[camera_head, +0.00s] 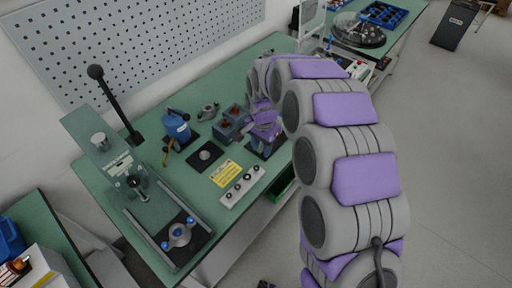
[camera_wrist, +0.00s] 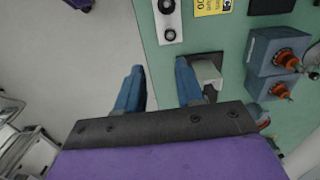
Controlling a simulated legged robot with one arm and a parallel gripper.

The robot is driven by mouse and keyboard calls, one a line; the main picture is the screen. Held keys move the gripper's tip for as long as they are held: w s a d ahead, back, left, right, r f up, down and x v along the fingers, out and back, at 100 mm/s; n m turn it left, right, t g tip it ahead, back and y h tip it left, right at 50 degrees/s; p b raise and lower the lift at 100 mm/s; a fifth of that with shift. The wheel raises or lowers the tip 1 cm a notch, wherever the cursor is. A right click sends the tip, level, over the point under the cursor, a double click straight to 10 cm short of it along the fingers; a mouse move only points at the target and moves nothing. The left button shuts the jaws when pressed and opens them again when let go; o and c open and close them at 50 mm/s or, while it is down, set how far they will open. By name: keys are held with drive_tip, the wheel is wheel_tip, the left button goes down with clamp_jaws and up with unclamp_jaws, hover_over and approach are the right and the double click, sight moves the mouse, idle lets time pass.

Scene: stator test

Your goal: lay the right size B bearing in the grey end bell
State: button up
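A white strip (camera_head: 242,187) near the bench's front edge carries several small dark bearings in a row; its end with two of them shows in the wrist view (camera_wrist: 168,22). I cannot read their sizes. A grey round part (camera_head: 205,155) sits on a black mat, and a grey lugged part (camera_head: 208,111) lies farther back; I cannot tell which is the end bell. My gripper (camera_wrist: 160,85) is open, with nothing between its blue fingers. It hangs over the bench's front edge, right of the strip in the head view; its fingertips are mostly hidden there.
A grey block on a dark plate (camera_wrist: 209,60) is close beside one finger. A press frame (camera_head: 131,183) is at the left.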

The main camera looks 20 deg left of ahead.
drive_tip(key=f+b, duration=0.1)
drive_tip(key=f, duration=0.1)
drive_tip(key=a+f+b, duration=0.1)
drive_tip(key=f, duration=0.2)
drive_tip(key=a+f+b, duration=0.1)
drive_tip(key=f, duration=0.2)
drive_tip(key=shift+w, duration=0.3)
drive_tip(key=shift+r, duration=0.1)
drive_tip(key=shift+d, duration=0.1)
drive_tip(key=shift+f+p, duration=1.6)
drive_tip(key=shift+f, duration=0.5)
drive_tip(key=shift+c, duration=0.4)
drive_tip(key=c, duration=0.3)
